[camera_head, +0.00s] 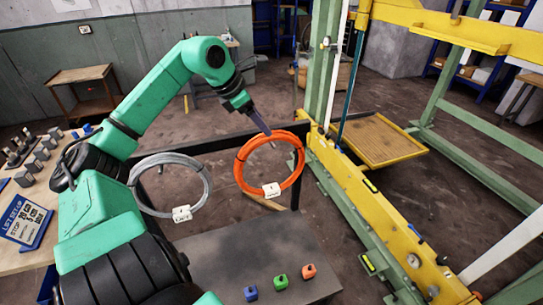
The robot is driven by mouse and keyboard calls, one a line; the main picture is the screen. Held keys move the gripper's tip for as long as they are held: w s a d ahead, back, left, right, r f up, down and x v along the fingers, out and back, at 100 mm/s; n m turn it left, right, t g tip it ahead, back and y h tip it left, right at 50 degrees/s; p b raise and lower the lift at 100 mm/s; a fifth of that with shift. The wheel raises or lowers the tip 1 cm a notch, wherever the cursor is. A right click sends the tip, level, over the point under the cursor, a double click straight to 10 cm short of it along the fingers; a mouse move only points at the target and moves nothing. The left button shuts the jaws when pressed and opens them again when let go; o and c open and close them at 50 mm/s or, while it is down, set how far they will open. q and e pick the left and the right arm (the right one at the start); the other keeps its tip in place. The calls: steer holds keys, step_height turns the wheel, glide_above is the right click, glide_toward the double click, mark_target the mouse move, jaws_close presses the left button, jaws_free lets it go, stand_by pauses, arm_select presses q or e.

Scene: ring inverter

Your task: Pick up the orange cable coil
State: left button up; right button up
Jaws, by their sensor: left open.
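The orange cable coil (240,178) hangs upright at the dark rail behind the grey table, with a white tag (271,190) at its bottom. My left arm comes in from the left. My left gripper (262,125) is open, pointing down and right, with its fingers at the top of the orange coil in the picture. I cannot tell whether the fingers are around the coil or only in front of it. My right gripper is not in view.
A grey cable coil (207,187) hangs left of the orange one. A yellow and green frame (390,228) stands close on the right.

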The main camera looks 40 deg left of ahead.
arm_select(q)
steer(key=p+x, duration=0.1)
steer(key=p, duration=0.2)
steer(key=shift+w+a+f, duration=0.15)
steer(key=shift+w+f, duration=0.1)
steer(key=shift+f, duration=0.05)
steer(key=x, duration=0.2)
steer(key=shift+f+p, duration=0.3)
steer(key=shift+f, duration=0.1)
steer(key=shift+w+d+f, duration=0.15)
steer(key=shift+w+d, duration=0.05)
steer(key=shift+w, duration=0.05)
steer(key=shift+a, duration=0.1)
jaws_close()
stand_by(0.4)
